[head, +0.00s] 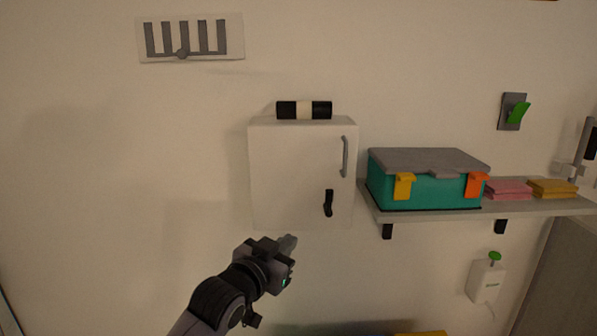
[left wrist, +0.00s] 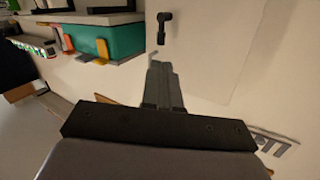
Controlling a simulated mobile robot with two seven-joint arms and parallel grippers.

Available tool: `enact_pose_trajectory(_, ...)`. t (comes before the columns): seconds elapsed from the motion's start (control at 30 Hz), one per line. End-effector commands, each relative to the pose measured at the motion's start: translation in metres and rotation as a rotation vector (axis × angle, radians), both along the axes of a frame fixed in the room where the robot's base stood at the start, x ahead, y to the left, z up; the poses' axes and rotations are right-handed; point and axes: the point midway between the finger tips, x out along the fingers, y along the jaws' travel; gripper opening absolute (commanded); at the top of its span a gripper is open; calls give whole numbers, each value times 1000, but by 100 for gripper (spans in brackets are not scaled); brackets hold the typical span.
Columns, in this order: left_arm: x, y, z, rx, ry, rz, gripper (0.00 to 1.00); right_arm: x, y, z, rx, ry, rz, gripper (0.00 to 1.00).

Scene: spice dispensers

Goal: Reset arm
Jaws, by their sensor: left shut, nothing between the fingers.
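My left gripper (head: 288,243) is shut and empty in the head view, its arm coming in from the bottom left. It is just below the lower edge of a white wall cabinet (head: 290,180). In the left wrist view the shut fingers (left wrist: 163,85) point up the picture, below a black latch handle (left wrist: 163,27). The same black handle (head: 328,203) shows low on the cabinet door in the head view. My right gripper is in neither view.
A shelf (head: 545,207) to the right holds a teal box (head: 435,191) with a grey lid, plus pink (head: 508,188) and yellow (head: 553,188) stacks. A black and cream roll (head: 304,110) lies on the cabinet. A white dispenser (head: 486,281) hangs lower right.

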Motion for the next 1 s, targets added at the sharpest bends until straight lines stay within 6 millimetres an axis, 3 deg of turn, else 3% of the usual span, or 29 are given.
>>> enact_pose_trajectory(0.03,7,28,-11,51,-1,35,0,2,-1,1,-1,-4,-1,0)
enact_pose_trajectory(0.2,24,119,-35,214,-1,142,0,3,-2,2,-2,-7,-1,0)
enact_pose_trajectory(0.53,29,270,-43,472,-2,312,0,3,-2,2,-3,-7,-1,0)
enact_pose_trajectory(0.57,27,277,-48,485,5,317,0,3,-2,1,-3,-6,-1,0)
enact_pose_trajectory(0.6,17,268,-67,471,28,298,0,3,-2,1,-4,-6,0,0)
enact_pose_trajectory(0.77,-15,267,-117,462,86,273,0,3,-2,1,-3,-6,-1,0)
enact_pose_trajectory(1.0,-86,266,-196,452,195,231,0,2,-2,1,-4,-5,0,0)
